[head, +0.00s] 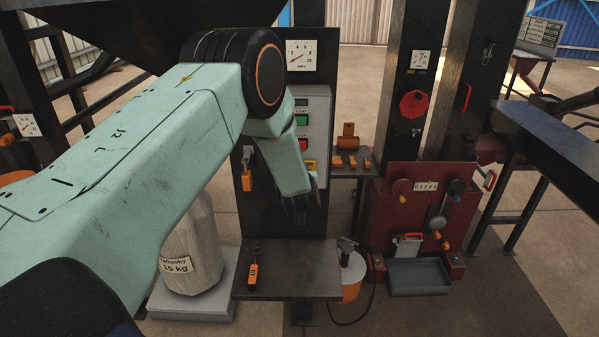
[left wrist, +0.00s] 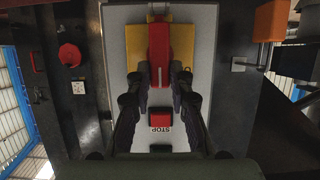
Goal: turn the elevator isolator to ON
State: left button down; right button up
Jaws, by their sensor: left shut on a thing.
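The isolator has a red handle (left wrist: 159,42) on a yellow plate (left wrist: 134,48), seen in the left wrist view on a light grey panel. The handle lies lengthwise up and down in that picture. My left gripper (left wrist: 165,82) has one finger on each side of the handle's lower end and is shut on it. In the head view my left gripper (head: 303,203) is at the foot of the grey control panel (head: 318,108), and my arm covers part of that panel. Any ON or OFF marking is hidden or too small to read. My right gripper is out of view.
A red STOP button (left wrist: 160,117) sits between my fingers' bases in the left wrist view. A green button (head: 302,120) is higher on the panel. Below stands a small dark table (head: 305,270) with an orange tool (head: 254,270). A sack (head: 192,250) stands at left.

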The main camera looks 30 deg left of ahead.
pick_arm(q)
jog(key=shift+s+f, duration=0.1)
jog(key=shift+f, duration=0.15)
jog(key=c, duration=1.6)
grip_release()
jog(key=shift+c, duration=0.2)
jog(key=o, duration=0.4)
jog(key=shift+o, duration=0.2)
jog(key=shift+r, duration=0.1)
jog(key=shift+r, duration=0.1)
jog(key=v, duration=1.1)
jog(key=shift+s+d+r, duration=0.15)
jog(key=shift+s+d, duration=0.1)
jog(key=shift+d, duration=0.05)
